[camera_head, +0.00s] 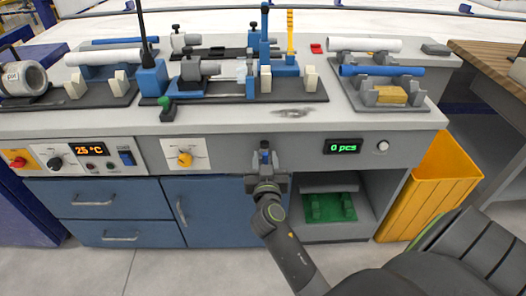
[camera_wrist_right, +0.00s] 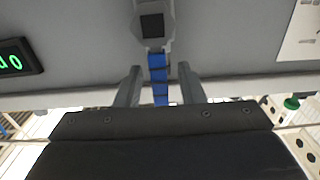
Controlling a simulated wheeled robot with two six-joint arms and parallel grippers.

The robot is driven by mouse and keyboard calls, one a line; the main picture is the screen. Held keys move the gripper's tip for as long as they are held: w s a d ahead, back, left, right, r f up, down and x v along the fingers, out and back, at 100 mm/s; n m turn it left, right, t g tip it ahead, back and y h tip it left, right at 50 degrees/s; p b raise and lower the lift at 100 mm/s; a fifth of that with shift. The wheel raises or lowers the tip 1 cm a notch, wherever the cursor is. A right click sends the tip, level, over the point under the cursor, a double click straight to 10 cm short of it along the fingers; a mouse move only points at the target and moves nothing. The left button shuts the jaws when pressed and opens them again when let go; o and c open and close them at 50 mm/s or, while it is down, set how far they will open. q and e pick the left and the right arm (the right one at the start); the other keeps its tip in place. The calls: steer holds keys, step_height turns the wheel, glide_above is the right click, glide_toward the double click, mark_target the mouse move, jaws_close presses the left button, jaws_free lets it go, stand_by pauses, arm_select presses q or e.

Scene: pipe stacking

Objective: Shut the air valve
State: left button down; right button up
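The air valve (camera_head: 265,156) is a small fitting with a blue handle on the grey front panel of the bench, below the worktop. In the right wrist view its blue handle (camera_wrist_right: 158,78) extends from a grey body with a dark square face. My right gripper (camera_head: 267,175) is at the valve, in front of the panel. In the right wrist view the two fingers of my right gripper (camera_wrist_right: 160,86) stand apart on either side of the handle, with a visible gap on each side. My left gripper is not in view.
Pipes and clamps fill much of the worktop (camera_head: 230,122) above. A yellow bin (camera_head: 432,185) stands at the right.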

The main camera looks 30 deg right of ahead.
jaws_close()
stand_by(0.3)
stand_by(0.3)
